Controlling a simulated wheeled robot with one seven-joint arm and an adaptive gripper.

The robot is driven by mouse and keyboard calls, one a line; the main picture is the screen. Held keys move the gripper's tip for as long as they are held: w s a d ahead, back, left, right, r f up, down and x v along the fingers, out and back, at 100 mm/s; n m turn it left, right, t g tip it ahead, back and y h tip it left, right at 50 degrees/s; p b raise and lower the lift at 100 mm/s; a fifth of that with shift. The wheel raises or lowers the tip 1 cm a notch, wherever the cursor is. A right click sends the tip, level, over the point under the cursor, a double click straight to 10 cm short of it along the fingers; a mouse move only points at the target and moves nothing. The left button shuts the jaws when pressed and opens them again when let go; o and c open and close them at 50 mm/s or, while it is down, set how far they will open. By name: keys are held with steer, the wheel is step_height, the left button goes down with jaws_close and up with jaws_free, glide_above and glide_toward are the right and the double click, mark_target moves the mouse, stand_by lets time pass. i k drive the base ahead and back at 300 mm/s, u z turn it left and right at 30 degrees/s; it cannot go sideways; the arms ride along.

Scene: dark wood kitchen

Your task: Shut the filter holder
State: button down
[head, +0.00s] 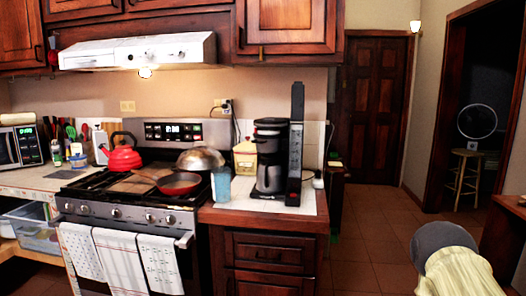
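A black coffee maker (271,135) stands on the counter right of the stove, with a steel carafe (269,176) in its lower part. A tall, narrow black part (296,140) rises at its right side, well above the machine's top. The filter holder is not clearly distinguishable at this size. I cannot tell which part it is or how far open it stands. My gripper is not in view. A pale, grey-ended part of my arm shows at the lower right, apart from the coffee maker in the picture.
The wooden counter (262,214) has a blue cup (221,185) at its left edge and a yellowish canister (245,157) behind. The stove (128,207) holds a red kettle (122,157) and a red pan (179,183). Tiled floor (370,235) lies clear right of the counter.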

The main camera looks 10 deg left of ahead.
mark_target(268, 143)
steer(key=z, duration=0.3)
steer(key=i, duration=1.35)
steer(key=u, duration=0.4)
